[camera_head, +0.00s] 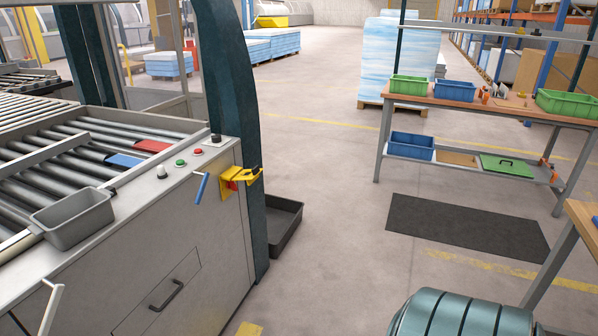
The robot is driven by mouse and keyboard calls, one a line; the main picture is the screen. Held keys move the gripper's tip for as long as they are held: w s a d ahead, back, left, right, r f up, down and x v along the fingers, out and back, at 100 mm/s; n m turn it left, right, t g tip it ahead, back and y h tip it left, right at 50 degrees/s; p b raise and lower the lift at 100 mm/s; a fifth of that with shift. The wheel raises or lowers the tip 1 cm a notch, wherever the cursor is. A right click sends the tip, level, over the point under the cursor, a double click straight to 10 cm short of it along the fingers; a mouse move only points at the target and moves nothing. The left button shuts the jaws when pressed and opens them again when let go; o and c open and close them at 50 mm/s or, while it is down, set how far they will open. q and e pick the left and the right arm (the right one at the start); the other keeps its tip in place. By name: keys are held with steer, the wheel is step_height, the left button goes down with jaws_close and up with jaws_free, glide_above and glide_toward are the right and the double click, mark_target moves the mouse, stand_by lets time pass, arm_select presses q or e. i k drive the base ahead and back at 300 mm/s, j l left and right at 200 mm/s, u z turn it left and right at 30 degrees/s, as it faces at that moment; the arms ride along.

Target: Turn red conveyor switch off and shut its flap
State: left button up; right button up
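The red conveyor switch (232,185) sits in a yellow housing (226,192) on the right end of the grey conveyor machine's front. Its yellow flap (242,173) stands out from the housing to the right, so it looks open. The switch's red part is small and partly covered by the yellow parts, and I cannot tell its setting. Neither of my grippers shows in the head view.
Red (197,151) and green (180,162) buttons sit on the machine's top edge. A blue lever (201,187) sticks out left of the switch. A dark tray (285,225) lies behind the post. Floor to the right is mostly clear.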

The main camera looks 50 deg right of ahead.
mark_target(230, 184)
steer(key=z, duration=1.35)
steer(key=i+l+z, duration=0.45)
steer(key=i, duration=0.7)
steer(key=i+z, duration=0.4)
steer(key=i, duration=0.7)
steer(key=i+l+u, duration=0.25)
steer(key=i, duration=0.3)
steer(key=i+l+u, duration=0.15)
steer(key=i+u, duration=0.15)
steer(key=i, duration=0.2)
steer(key=i+l+u, duration=0.25)
steer(key=i, duration=0.25)
steer(key=i+l+u, duration=0.1)
steer(key=u, duration=0.35)
steer(key=i+l+u, duration=0.2)
steer(key=u, duration=0.25)
steer(key=i+l+u, duration=0.1)
steer(key=u, duration=0.35)
steer(key=l+u, duration=0.3)
steer(key=u, duration=0.15)
steer(key=l+u, duration=0.25)
steer(key=u, duration=0.2)
steer(key=i, duration=0.05)
